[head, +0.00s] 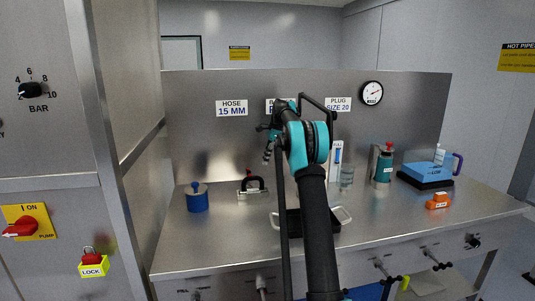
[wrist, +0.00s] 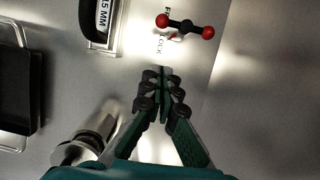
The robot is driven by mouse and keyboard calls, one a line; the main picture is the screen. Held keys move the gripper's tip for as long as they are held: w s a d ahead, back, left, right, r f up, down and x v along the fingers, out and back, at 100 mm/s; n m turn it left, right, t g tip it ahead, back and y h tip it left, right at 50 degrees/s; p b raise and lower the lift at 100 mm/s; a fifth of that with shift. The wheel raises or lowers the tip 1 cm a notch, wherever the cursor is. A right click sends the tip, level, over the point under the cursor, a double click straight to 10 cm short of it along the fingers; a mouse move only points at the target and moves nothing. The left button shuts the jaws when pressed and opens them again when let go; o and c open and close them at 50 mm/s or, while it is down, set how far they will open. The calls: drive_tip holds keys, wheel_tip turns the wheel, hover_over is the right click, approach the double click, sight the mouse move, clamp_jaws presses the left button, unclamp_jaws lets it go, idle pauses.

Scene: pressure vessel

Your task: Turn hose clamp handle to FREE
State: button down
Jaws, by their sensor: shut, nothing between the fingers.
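The hose clamp handle (wrist: 185,26) is a dark bar with a red ball at each end. It lies nearly level across the top of the wrist view, its right end slightly lower. A printed word that looks like LOCK (wrist: 160,44) is on the metal surface just below its left ball. No FREE mark is readable. My gripper (wrist: 163,74) is shut and empty, its fingertips below the handle in the picture and apart from it. In the head view my gripper (head: 268,150) hangs above the bench, left of my arm. I cannot make out the handle clearly there.
A block labelled 15 MM with a black handle (wrist: 103,22) stands left of the clamp handle; it shows on the bench (head: 253,187). A black tray (wrist: 18,80) is at the left. A blue pot (head: 196,200) stands at the bench's left. The metal right of my fingers is clear.

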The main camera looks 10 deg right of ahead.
drive_tip(key=a+f, duration=0.4)
drive_tip(key=a, duration=0.1)
drive_tip(key=shift+f, duration=0.25)
